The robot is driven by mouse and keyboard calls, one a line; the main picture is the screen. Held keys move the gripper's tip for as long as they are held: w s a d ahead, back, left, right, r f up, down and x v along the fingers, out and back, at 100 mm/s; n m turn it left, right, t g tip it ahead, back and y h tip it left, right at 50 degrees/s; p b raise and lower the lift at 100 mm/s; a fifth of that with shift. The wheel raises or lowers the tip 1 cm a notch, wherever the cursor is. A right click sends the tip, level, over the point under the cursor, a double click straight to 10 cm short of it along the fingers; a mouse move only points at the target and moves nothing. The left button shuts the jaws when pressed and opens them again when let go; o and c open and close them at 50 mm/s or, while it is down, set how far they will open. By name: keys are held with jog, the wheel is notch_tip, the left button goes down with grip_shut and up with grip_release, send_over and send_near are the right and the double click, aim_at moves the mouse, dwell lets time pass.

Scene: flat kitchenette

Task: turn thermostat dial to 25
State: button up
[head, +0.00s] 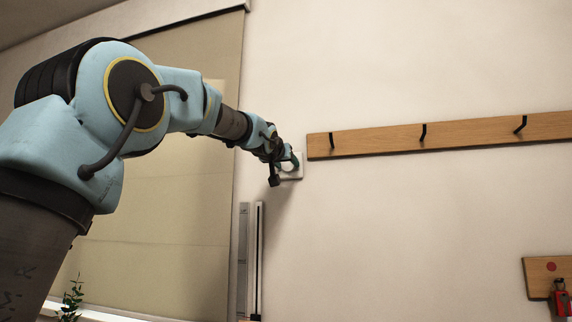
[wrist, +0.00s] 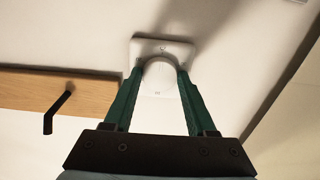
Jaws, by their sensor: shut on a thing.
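The thermostat is a white plate (wrist: 178,47) on the wall with a round white dial (wrist: 159,78) in its middle. In the wrist view my gripper (wrist: 160,68) has its two green fingers on either side of the dial, shut on it. Small marks show on the dial and plate but are too small to read. In the head view the thermostat plate (head: 297,170) is partly hidden behind my gripper (head: 289,163), which reaches it from the left.
A wooden rail (head: 450,133) with black hooks runs along the wall just right of the thermostat. A blind (head: 185,200) covers the window at left. A small wooden board (head: 540,274) with a red item hangs at lower right.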

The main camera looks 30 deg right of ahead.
jog(key=shift+r, duration=0.1)
dwell(0.3)
jog(key=o, duration=1.4)
jog(key=b+v, duration=0.3)
jog(key=v, duration=0.7)
jog(key=shift+s+a+b, duration=0.3)
